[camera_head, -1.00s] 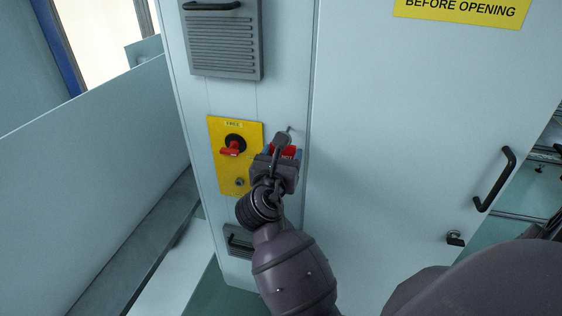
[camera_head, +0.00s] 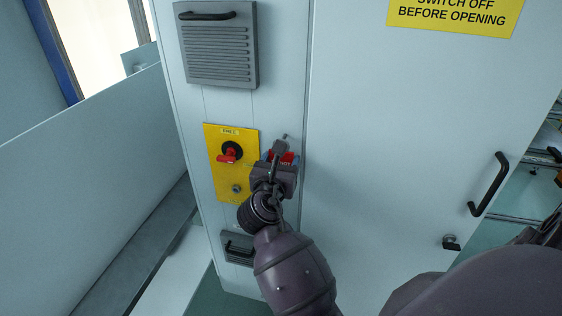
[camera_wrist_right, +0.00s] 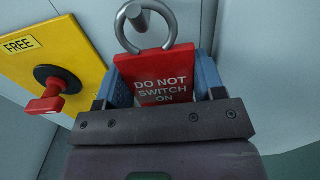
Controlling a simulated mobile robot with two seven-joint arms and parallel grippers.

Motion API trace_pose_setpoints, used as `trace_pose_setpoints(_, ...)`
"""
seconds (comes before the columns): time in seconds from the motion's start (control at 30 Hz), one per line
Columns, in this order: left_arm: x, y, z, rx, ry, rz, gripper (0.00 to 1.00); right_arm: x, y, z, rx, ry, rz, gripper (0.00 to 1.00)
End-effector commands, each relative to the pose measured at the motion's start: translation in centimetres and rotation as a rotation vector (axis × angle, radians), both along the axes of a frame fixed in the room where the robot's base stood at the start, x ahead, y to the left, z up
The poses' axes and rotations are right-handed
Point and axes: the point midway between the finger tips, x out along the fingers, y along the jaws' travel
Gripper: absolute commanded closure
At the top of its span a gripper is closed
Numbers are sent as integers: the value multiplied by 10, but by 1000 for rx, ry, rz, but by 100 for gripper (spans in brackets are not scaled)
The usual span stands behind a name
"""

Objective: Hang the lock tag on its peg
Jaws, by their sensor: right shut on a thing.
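The red lock tag (camera_wrist_right: 163,84), lettered DO NOT SWITCH ON, has a metal ring (camera_wrist_right: 146,48) at its top. My right gripper (camera_wrist_right: 163,90) is shut on the tag, with its blue-grey fingers at the tag's two sides. The peg (camera_wrist_right: 138,20) shows inside the ring's outline in the right wrist view; I cannot tell how far it passes through. In the head view the peg (camera_head: 285,137) stands out from the cabinet just above the tag (camera_head: 289,158), and my right gripper (camera_head: 281,165) partly covers the tag. My left gripper is not in view.
A yellow plate (camera_head: 219,178) with a red and black rotary switch (camera_head: 231,152), labelled FREE, is just left of the gripper. A louvred vent (camera_head: 220,55) is above it. A cabinet door (camera_head: 390,150) with a black handle (camera_head: 490,185) is on the right.

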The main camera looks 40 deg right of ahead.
Motion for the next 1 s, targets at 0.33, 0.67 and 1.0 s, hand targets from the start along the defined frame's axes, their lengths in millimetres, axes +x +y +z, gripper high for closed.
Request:
trace_pose_setpoints(0.33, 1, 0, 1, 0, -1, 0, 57, 0, 0, 0, 0, 0, 0, 33)
trace_pose_setpoints(0.67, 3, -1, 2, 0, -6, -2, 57, 0, 0, 0, 0, 0, 0, 7)
trace_pose_setpoints(1.0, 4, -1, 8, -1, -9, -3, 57, 1, -3, 1, 0, 1, 0, 7)
